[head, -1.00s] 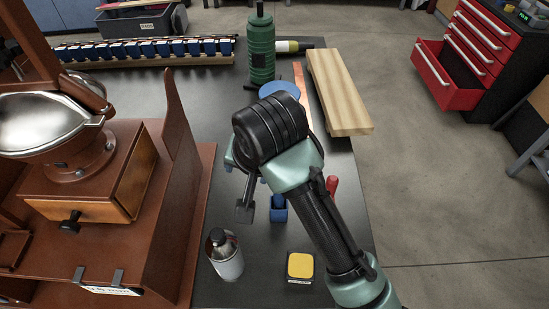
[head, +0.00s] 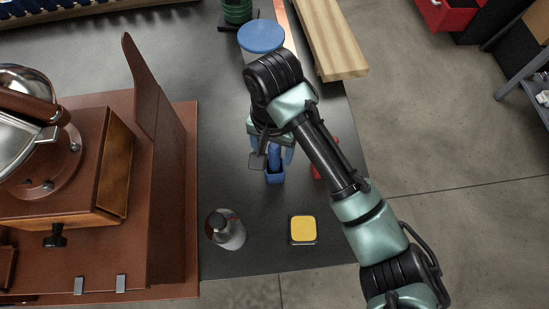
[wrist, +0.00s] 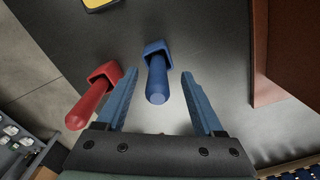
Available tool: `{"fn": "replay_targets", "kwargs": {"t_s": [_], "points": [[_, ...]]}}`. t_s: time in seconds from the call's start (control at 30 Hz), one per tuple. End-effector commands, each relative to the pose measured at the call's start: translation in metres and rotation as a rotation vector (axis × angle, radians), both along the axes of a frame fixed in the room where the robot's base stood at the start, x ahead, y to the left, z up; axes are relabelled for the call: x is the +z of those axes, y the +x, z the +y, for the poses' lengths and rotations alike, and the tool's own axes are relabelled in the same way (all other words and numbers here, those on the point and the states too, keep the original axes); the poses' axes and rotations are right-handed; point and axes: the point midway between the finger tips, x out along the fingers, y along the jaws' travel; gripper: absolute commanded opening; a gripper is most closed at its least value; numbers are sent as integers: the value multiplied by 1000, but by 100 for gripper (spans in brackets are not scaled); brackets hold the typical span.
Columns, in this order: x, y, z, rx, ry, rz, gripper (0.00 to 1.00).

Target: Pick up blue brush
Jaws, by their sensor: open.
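The blue brush (head: 274,165) lies or stands on the dark table, partly hidden by my arm in the head view. In the wrist view the blue brush (wrist: 157,80) has a round handle pointing toward me and a squarish blue head beyond it. My gripper (wrist: 161,85) is open, with one blue finger on each side of the brush handle and gaps between. A red brush (wrist: 95,97) is just outside the left finger. In the head view my gripper (head: 272,158) is over the blue brush.
A yellow-topped box (head: 302,229) and a grey canister (head: 226,229) stand nearer the front edge. The brown wooden roaster base (head: 165,180) is to the left. A blue-lidded container (head: 261,37) and a wooden board (head: 328,38) are at the back.

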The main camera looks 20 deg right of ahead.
Motion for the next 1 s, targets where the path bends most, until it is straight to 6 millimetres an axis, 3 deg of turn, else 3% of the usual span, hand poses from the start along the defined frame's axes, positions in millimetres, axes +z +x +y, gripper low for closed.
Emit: {"fn": "replay_targets", "kwargs": {"t_s": [0.4, 0.7, 1.0], "points": [[-50, 3, -6, 0, -1, 1, 69], [-54, 3, -5, 0, 0, -1, 69], [-54, 3, -5, 1, 0, -1, 17]]}}
